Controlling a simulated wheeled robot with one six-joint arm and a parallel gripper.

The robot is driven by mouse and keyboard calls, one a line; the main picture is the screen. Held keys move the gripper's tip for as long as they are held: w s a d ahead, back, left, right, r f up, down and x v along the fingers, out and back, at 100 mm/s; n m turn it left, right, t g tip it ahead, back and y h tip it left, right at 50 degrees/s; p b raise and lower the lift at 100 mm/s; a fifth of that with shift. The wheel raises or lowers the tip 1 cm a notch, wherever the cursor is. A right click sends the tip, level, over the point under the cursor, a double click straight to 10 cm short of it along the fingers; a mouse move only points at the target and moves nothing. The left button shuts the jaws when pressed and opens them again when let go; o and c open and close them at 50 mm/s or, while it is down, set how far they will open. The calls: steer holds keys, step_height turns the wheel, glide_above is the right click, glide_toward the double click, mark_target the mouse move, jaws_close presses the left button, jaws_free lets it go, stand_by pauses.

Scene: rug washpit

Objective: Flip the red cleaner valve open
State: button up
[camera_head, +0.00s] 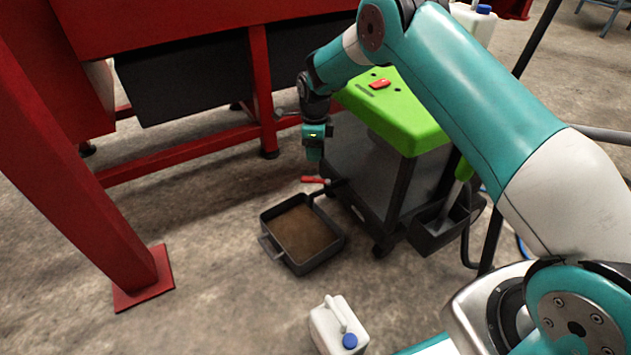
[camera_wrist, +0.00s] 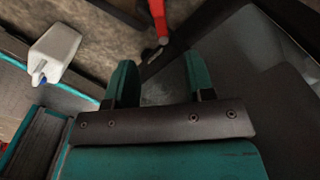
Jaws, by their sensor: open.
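The red cleaner valve handle (camera_head: 315,180) sticks out low on the side of the grey and green machine, above the back of a dark tray. In the wrist view the red handle (camera_wrist: 159,20) is at the top centre, ahead of my fingers. My gripper (camera_head: 314,156) is pointing down beside the machine, a little above the handle. In the wrist view my gripper (camera_wrist: 161,72) has its two teal fingers apart with nothing between them. The handle appears apart from the fingers. Part of the valve body is hard to make out.
The cleaner machine (camera_head: 372,170) stands close to the right of my gripper. A dark tray of brown liquid (camera_head: 322,260) lies on the floor below. A white jug with a blue cap (camera_head: 332,325) stands in front. Red frame legs (camera_head: 262,90) are behind and left.

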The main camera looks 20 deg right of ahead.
mark_target(315, 180)
step_height(315, 180, down, 10)
steer(key=b, duration=0.4)
steer(key=shift+f, duration=0.2)
jaws_close()
